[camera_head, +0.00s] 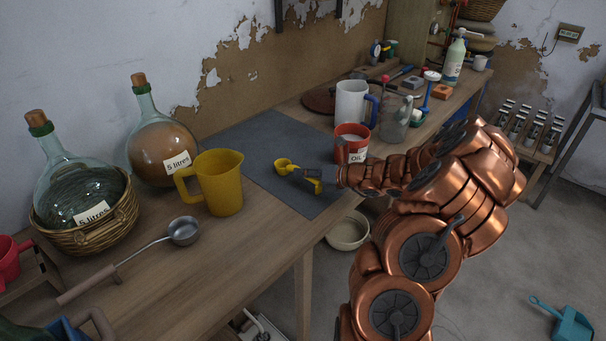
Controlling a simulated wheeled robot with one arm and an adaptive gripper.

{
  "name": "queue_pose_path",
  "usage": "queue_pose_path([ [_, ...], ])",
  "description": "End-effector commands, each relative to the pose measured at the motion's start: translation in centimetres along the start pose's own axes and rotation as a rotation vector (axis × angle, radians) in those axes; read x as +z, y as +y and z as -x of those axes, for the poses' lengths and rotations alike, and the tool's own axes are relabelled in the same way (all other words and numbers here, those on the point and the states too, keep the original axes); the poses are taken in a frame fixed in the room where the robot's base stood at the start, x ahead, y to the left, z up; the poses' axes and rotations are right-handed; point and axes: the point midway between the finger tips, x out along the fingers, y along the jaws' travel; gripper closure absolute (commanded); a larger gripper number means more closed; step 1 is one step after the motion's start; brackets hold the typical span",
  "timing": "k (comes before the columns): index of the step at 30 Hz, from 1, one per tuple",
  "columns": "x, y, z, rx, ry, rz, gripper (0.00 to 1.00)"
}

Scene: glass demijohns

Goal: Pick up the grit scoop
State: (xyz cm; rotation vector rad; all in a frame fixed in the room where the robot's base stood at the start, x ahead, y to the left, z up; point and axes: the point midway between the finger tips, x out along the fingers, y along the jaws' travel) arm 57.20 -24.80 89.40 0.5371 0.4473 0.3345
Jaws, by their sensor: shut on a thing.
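A small yellow scoop (284,164), which I take as the grit scoop, is at the dark grey mat (260,140) on the workbench. Its round bowl points to the left, away from my gripper. My gripper (304,173) reaches in from the right and is shut on the scoop's handle end. Another yellow bit shows just below the gripper's fingers; I cannot tell whether it is part of the scoop. The fingers are small and partly hide the handle. I cannot tell whether the scoop touches the mat or is just above it.
A yellow jug (220,184) stands left of the mat, with a metal ladle (182,231) in front. A red-and-white tub (351,144), a white jug (351,103) and a glass jar (395,119) stand close behind my wrist. Two corked demijohns (160,150) are at the left.

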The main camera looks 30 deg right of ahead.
Motion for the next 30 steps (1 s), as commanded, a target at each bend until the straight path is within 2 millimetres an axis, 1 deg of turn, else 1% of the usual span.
queue_pose_path([
  [5, 0.9, 0.6, 0.4, 0.000, -0.001, 0.004, 1.00],
  [11, 2.8, 2.0, 1.2, 0.000, -0.003, 0.005, 1.00],
  [13, 2.0, 2.2, 2.2, -0.001, -0.003, -0.002, 1.00],
  [30, -2.5, 5.4, 10.3, -0.002, -0.003, 0.001, 1.00],
])
